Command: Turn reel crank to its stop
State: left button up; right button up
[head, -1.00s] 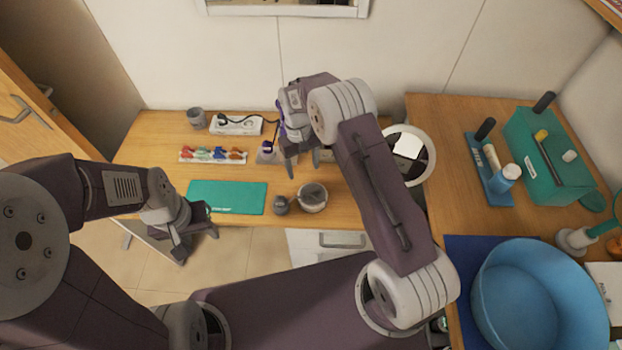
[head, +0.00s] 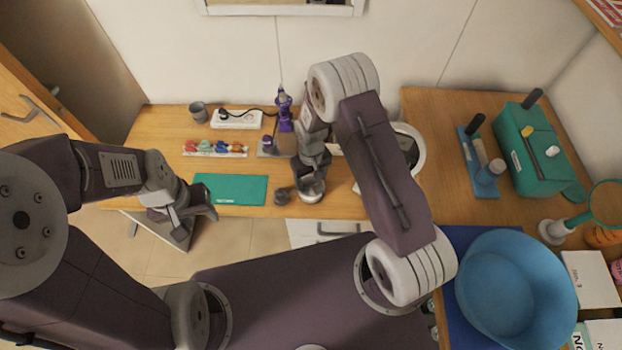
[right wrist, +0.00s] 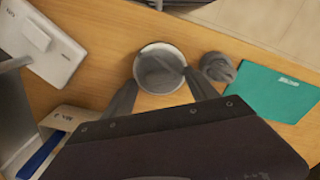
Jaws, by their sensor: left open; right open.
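I cannot make out a reel crank in either view. My right gripper (head: 312,178) is open above a round grey-white pot (head: 311,194) near the desk's front edge. In the right wrist view its two fingers (right wrist: 162,92) appear on either side of the pot (right wrist: 160,50), with nothing held; contact is unclear. A small dark grey lidded piece (head: 282,197) stands beside the pot and also shows in the right wrist view (right wrist: 217,67). My left gripper (head: 196,222) is open and empty, in front of the desk's left part.
A green mat (head: 231,189) lies left of the pot. Behind are a power strip (head: 236,119), a colourful tray (head: 214,148), a grey cup (head: 198,112) and a purple tool (head: 284,112). A blue basin (head: 515,285) and green box (head: 537,150) occupy the right counter.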

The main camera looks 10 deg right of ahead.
jog(key=shift+f, duration=0.6)
jog(key=c, duration=1.4)
jog(key=shift+o, duration=0.2)
jog(key=shift+m, duration=0.3)
jog(key=m, duration=0.3)
jog(key=shift+m, duration=0.3)
jog(key=shift+m+b, duration=0.3)
jog(key=shift+m, duration=1.7)
jog(key=o, duration=1.4)
jog(key=shift+c, duration=0.2)
